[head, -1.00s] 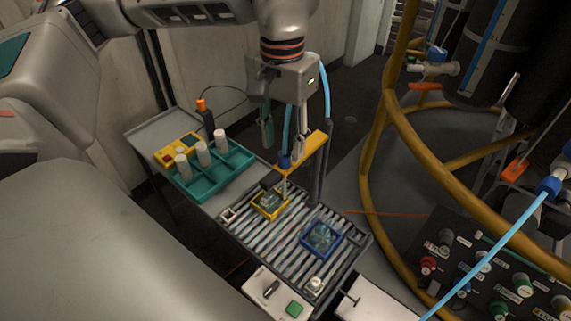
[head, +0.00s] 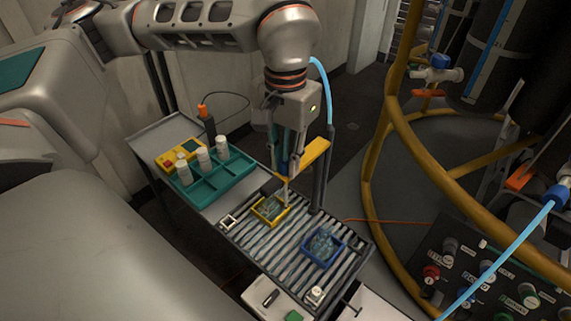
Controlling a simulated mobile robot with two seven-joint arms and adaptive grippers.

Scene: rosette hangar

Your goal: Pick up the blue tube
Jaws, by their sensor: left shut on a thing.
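My left gripper (head: 286,160) hangs down in front of the yellow bracket, above the far end of the roller rack. Its fingers are shut on the light blue tube, whose gripped part with a dark blue end is mostly hidden between them. The blue tube (head: 322,78) also arches out behind the gripper's wrist and drops on its right side. Another light blue tube (head: 505,255) with a blue connector runs at the far right, apart from the gripper. My right gripper does not show.
The roller rack (head: 291,245) holds a yellow-framed tray (head: 255,218) and a blue-framed tray (head: 338,258). A teal holder (head: 232,178) with white bottles stands to the left. A yellow bracket (head: 315,152) and dark post stand beside the gripper. Yellow rails (head: 372,180) rise at the right.

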